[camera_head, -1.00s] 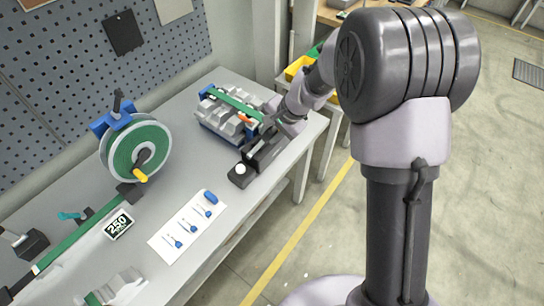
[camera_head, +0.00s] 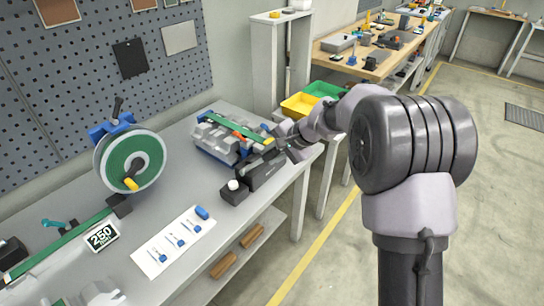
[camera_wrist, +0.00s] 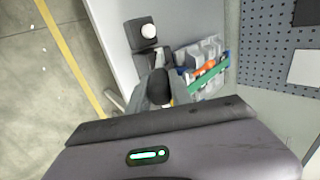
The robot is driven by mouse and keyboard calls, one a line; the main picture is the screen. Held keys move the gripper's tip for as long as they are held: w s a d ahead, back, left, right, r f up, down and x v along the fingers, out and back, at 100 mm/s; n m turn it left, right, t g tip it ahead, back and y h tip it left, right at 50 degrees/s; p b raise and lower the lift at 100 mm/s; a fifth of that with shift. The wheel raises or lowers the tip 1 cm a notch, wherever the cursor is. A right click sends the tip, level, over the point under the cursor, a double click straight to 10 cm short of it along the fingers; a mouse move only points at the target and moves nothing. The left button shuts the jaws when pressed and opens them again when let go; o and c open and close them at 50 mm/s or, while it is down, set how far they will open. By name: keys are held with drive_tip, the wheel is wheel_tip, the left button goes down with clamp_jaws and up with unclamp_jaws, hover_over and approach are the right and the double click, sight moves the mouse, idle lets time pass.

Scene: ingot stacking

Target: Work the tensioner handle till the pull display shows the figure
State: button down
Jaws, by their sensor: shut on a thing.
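The grey ingot stack (camera_head: 212,143) sits near the far end of the bench with a green strap (camera_head: 250,131) over it. A black tensioner body (camera_head: 262,170) stands at its near right side. My gripper (camera_head: 290,148) is at the tensioner's upper end, shut on a dark rounded part that looks like the handle (camera_wrist: 159,88). The jaws largely hide it, so its angle is unclear. The stack also shows in the wrist view (camera_wrist: 205,62).
A dark block with a white round knob (camera_head: 234,185) stands beside the tensioner. A green strap reel (camera_head: 133,163) stands at the left. A white instruction sheet (camera_head: 172,240) lies on the bench. Yellow (camera_head: 300,105) and green bins stand behind my arm. The floor at right is clear.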

drive_tip(key=c, duration=1.2)
unclamp_jaws()
drive_tip(key=shift+o, duration=0.2)
drive_tip(key=p+v, duration=0.5)
drive_tip(key=v, duration=1.2)
drive_tip(key=shift+s+d+r, duration=0.1)
drive_tip(key=shift+r, duration=0.05)
